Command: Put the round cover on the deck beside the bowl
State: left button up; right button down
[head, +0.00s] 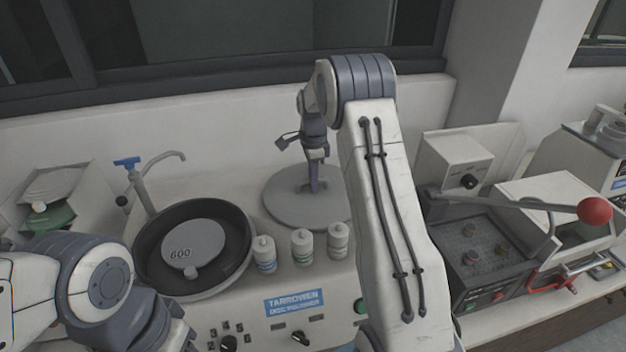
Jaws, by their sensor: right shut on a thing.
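The round cover (285,206) is a flat grey disc to the right of the bowl, behind the small bottles. It looks level, and it lies on or very close to the deck (215,312); I cannot tell contact for sure. My right gripper (314,186) points down at the middle of the cover and is shut on it. My right arm hides the cover's right edge. The dark-rimmed bowl (240,240) is open, with a grey disc marked 600 (194,243) inside. My left arm shows at the lower left, but its gripper is out of view.
Several small white bottles (302,246) stand between the bowl and my right arm, in front of the cover. A tap (150,170) rises behind the bowl. A press with a red-knobbed lever (520,207) stands at the right. The wall is close behind the deck.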

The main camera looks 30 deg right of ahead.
jog(key=shift+f, duration=0.15)
jog(key=c, duration=0.8)
grip_release()
jog(key=shift+o, duration=0.2)
